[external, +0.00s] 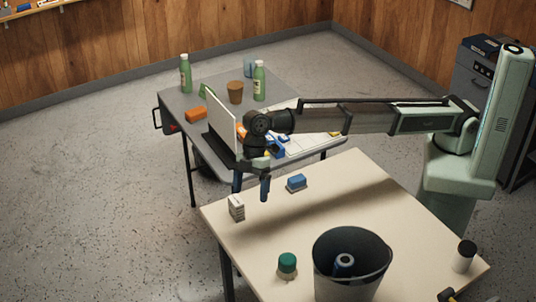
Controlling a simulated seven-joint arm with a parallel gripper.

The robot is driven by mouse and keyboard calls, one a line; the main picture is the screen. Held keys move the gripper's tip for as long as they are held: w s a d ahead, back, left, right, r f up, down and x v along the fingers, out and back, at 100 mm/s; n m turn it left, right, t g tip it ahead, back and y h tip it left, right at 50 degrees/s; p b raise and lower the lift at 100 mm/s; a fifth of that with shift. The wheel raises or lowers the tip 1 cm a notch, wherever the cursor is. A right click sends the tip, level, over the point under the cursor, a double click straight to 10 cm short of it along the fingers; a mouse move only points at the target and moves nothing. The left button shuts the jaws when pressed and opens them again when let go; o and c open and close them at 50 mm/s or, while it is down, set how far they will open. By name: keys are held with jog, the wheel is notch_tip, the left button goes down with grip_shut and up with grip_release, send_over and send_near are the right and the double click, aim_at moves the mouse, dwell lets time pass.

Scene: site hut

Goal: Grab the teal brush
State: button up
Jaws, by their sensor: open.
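A small round object with a teal-green top and a pale base (287,265) stands near the front of the cream table. It looks like the teal brush, though it is too small to be sure. My gripper (251,191) is open, pointing down near the table's far left edge, with nothing seen between its fingers. It is above and left of the teal object in the picture, clearly apart from it. A small white carton (236,208) stands just below my gripper in the picture. A blue block with a grey underside (296,183) lies to its right.
A dark bucket (352,250) holding a blue-and-white item (344,263) stands right of the teal object. A black-lidded jar (464,258) is at the table's right. A grey table (180,98) behind holds bottles, a pot and a white panel. The cream table's middle is clear.

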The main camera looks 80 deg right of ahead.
aim_at(286, 258)
jog(key=s+a+f+n+h, duration=0.1)
jog(key=s+a+f, duration=0.1)
jog(key=s+a, duration=0.1)
jog(key=s+a+f+n+h, duration=0.2)
jog(key=s+a, duration=0.2)
jog(key=s, duration=0.1)
jog(key=s+a+f+n+h, duration=0.1)
jog(key=s+a+f+n, duration=0.1)
jog(key=s, duration=0.3)
jog(key=shift+s+a+f, duration=0.1)
jog(key=shift+a+f, duration=0.35)
jog(key=shift+a, duration=0.2)
jog(key=shift+s+f+h, duration=0.15)
jog(key=shift+f+h, duration=0.05)
jog(key=shift+h, duration=0.1)
notch_tip(286, 258, down, 8)
jog(key=shift+a+f, duration=0.1)
jog(key=shift+s+f, duration=0.15)
jog(key=shift+f, duration=1.2)
jog(key=shift+s+f, duration=0.15)
jog(key=shift+f, duration=1.15)
jog(key=c, duration=1.1)
jog(key=shift+r, duration=0.1)
jog(key=shift+c, duration=0.2)
